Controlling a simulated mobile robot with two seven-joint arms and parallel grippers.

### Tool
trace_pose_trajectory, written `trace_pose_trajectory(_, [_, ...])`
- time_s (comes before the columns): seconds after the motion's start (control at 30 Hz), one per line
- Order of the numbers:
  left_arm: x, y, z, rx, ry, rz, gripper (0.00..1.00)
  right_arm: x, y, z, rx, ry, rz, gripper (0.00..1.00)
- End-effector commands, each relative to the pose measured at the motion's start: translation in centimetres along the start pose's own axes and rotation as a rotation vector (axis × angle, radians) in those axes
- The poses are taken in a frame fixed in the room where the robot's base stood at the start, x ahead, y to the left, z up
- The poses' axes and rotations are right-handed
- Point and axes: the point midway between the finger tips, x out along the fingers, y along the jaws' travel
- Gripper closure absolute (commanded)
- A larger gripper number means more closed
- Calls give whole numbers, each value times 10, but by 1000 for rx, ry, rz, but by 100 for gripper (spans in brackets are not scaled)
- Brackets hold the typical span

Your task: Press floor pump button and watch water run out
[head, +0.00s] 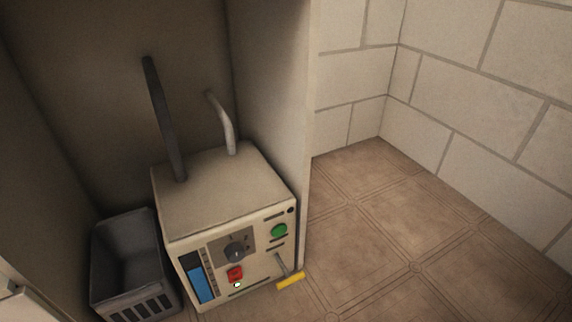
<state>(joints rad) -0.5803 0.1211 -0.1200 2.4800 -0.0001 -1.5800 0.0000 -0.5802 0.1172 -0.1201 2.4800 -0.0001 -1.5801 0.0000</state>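A beige pump box (222,188) stands on the floor inside a narrow bay. Its front face carries a green round button (279,230), a dark rotary dial (235,252), a red switch (235,273) and a blue level window (201,283). A small pale light spot shows just below the red switch. A short lever with a yellow end (290,280) sticks out at the lower right of the front. A dark upright hose (164,118) and a pale bent pipe (222,124) rise from the top. No running water is visible. Neither gripper is in view.
A grey slotted crate (128,266) stands left of the pump and looks empty. A pale side panel (272,110) bounds the bay on the right. The tiled floor (420,240) to the right is clear up to the block wall (480,110).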

Motion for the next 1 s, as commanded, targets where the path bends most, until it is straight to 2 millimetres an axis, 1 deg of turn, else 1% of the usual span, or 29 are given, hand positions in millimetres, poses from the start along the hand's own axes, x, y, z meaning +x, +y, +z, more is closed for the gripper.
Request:
trace_pose_trajectory(0.17, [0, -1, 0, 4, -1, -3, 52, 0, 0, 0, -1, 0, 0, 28])
trace_pose_trajectory(0.5, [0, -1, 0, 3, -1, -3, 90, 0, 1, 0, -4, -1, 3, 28])
trace_pose_trajectory(0.6, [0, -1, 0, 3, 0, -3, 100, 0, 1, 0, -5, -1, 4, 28])
trace_pose_trajectory(1.0, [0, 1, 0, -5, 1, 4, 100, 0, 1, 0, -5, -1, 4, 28])
